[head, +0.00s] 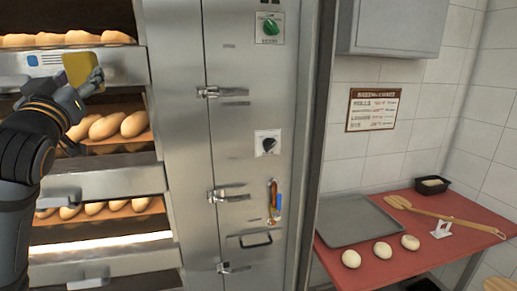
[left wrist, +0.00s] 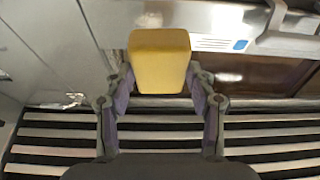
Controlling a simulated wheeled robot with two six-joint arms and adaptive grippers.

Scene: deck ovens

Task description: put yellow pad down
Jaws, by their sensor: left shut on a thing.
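The yellow pad (head: 78,70) is a small block with rounded edges. In the head view it is at the upper left, in front of the upper oven deck. My left gripper (head: 91,80) is shut on it. In the left wrist view the yellow pad (left wrist: 160,62) sits between the two fingers of the left gripper (left wrist: 160,80), with an oven front panel behind it. I cannot tell whether the pad touches the panel. My right gripper is not in view.
The deck oven (head: 110,182) holds several loaves (head: 108,125) on its decks. A steel door column (head: 245,110) with latches stands to the right. A red table (head: 370,262) holds a grey tray (head: 357,220), three dough balls (head: 382,250), a wooden peel (head: 450,217) and a black container (head: 432,185).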

